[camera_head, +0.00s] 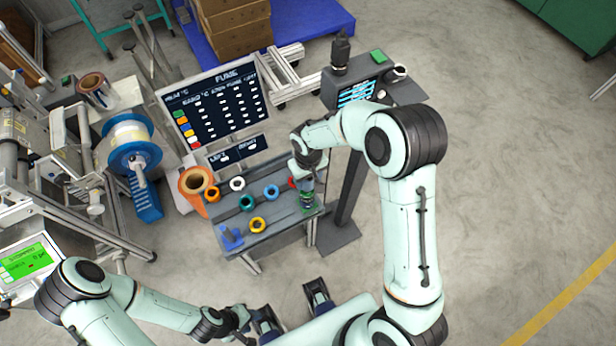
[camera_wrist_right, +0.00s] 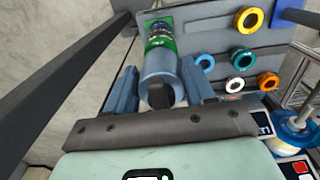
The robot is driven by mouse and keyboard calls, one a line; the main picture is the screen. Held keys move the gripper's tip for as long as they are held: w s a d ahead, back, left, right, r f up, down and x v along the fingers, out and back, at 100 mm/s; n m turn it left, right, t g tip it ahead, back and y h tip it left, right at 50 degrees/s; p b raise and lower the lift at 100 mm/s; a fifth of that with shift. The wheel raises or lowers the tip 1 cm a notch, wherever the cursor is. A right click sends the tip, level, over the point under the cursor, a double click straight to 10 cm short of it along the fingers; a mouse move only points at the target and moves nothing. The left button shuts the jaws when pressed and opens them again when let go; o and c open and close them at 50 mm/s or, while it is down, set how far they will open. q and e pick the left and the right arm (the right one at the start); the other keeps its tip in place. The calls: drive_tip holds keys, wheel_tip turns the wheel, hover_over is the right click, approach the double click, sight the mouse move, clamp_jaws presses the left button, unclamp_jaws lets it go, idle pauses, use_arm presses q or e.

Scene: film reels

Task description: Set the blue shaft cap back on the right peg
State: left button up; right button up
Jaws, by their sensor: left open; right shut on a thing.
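My right gripper (camera_head: 307,190) is shut on a pale blue cylinder with a dark round knob, which looks like the blue shaft cap (camera_wrist_right: 160,72). It is held over the green pad (camera_head: 312,208) at the right end of the bench. In the right wrist view a banded dark, blue and green stack, possibly on the right peg, shows on the green pad (camera_wrist_right: 152,24) just beyond the cap. I cannot tell whether cap and peg touch. My left gripper (camera_head: 291,308) is open and empty near the bottom edge, well short of the bench.
Loose rings lie on the grey bench (camera_head: 228,216): orange (camera_head: 213,194), white (camera_head: 237,184), teal (camera_head: 246,203), blue (camera_head: 271,192) and yellow (camera_head: 257,224). A blue piece (camera_head: 230,237) stands at the front left corner. A screen (camera_head: 215,100) stands behind. A blue reel (camera_head: 132,150) is at left.

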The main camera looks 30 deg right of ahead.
drive_tip(key=shift+f, duration=0.2)
drive_tip(key=shift+f+b, duration=0.4)
drive_tip(key=shift+b, duration=0.05)
drive_tip(key=shift+f+b, duration=0.4)
drive_tip(key=shift+f, duration=0.1)
drive_tip(key=o, duration=1.3)
drive_tip(key=shift+r, duration=0.1)
wheel_tip(320, 180, up, 13)
drive_tip(key=shift+r+p, duration=0.15)
drive_tip(key=shift+p, duration=0.5)
